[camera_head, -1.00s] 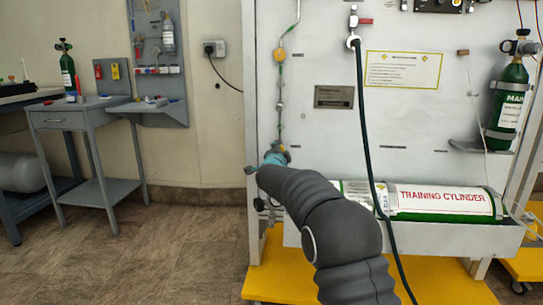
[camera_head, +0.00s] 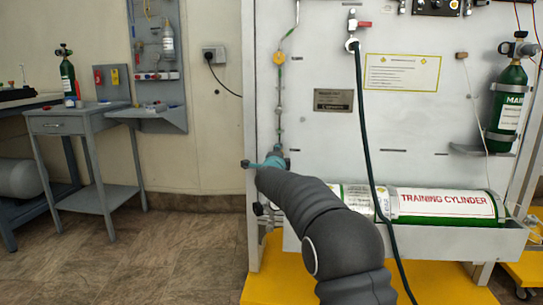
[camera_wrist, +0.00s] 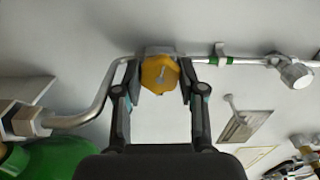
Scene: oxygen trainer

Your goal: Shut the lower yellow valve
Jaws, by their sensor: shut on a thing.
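The lower yellow valve (camera_wrist: 160,74) shows in the wrist view as a faceted yellow knob with a pale spindle at its centre. It sits on a thin metal pipe against the light panel. My gripper (camera_wrist: 158,83) has one finger on each side of the knob and is shut on it. In the head view my gripper (camera_head: 266,161) is at the lower left of the panel, and the arm and gripper hide the lower valve there. Another yellow valve (camera_head: 279,57) sits higher on the same pipe, away from my gripper.
A green training cylinder (camera_head: 445,203) lies in a tray right of my arm. A dark green hose (camera_head: 362,120) hangs down the panel close to my arm. A grey side table (camera_head: 85,125) stands at left, with open floor (camera_head: 170,250) between.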

